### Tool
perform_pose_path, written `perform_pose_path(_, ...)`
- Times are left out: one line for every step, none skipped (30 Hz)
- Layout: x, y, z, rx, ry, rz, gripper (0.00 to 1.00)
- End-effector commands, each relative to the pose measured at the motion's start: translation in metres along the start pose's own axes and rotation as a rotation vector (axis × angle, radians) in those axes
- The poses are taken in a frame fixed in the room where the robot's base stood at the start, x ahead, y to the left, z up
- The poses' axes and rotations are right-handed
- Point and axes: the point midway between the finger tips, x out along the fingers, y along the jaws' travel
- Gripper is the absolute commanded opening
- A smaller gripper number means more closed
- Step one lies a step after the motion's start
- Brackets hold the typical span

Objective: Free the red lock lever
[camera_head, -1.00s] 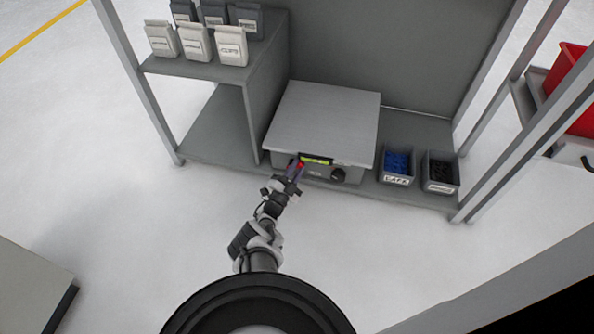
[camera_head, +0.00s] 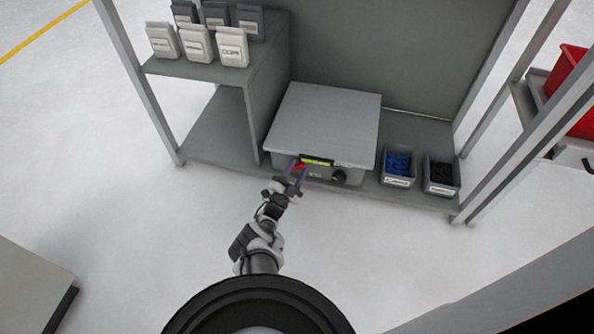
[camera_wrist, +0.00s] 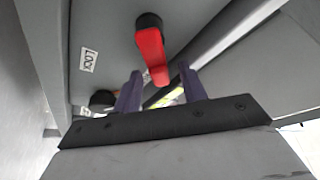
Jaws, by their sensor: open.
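The red lock lever (camera_wrist: 151,53) stands out from the grey front of a scale-like box, beside a label reading LOCK (camera_wrist: 88,60) in the wrist view. In the head view the red lever (camera_head: 299,167) shows at the box's front left, partly covered by my gripper. My gripper (camera_wrist: 160,85) is open. Its two purple fingers point toward the lever's free end, which lies roughly between the fingertips; contact cannot be told. The box (camera_head: 325,122) has a flat light-grey top.
A green display (camera_head: 317,162) and a black knob (camera_head: 339,177) sit on the box front right of the lever. Bins of blue (camera_head: 398,166) and black parts (camera_head: 440,174) stand to the right. Pouches (camera_head: 197,43) stand on the shelf at left. The floor in front is clear.

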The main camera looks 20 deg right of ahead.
Motion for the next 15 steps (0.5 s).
perform_pose_path(-0.002,-0.001,0.0,0.0,-0.001,0.0,0.42)
perform_pose_path(-0.004,-0.001,0.0,0.0,-0.001,-0.001,0.42)
perform_pose_path(-0.007,-0.001,0.0,0.0,-0.002,-0.001,0.42)
perform_pose_path(-0.011,-0.002,0.0,0.001,-0.002,-0.001,0.42)
perform_pose_path(-0.015,-0.002,0.0,0.001,-0.003,-0.001,0.42)
perform_pose_path(-0.022,-0.002,0.0,0.0,-0.004,0.0,0.42)
perform_pose_path(-0.027,-0.001,-0.001,-0.001,-0.004,-0.001,0.42)
perform_pose_path(-0.033,-0.002,-0.001,0.0,-0.004,-0.002,0.42)
perform_pose_path(-0.04,-0.002,0.0,0.0,-0.004,-0.002,0.42)
perform_pose_path(-0.045,-0.001,0.0,0.0,-0.004,-0.001,0.42)
perform_pose_path(-0.05,-0.001,-0.001,0.0,-0.003,0.0,0.42)
perform_pose_path(-0.056,-0.001,0.0,0.0,-0.003,-0.001,0.42)
perform_pose_path(-0.06,-0.001,0.0,0.0,-0.003,-0.001,0.42)
perform_pose_path(-0.063,-0.001,0.0,0.0,-0.003,-0.001,0.42)
perform_pose_path(-0.067,-0.001,0.0,0.0,-0.002,0.0,0.42)
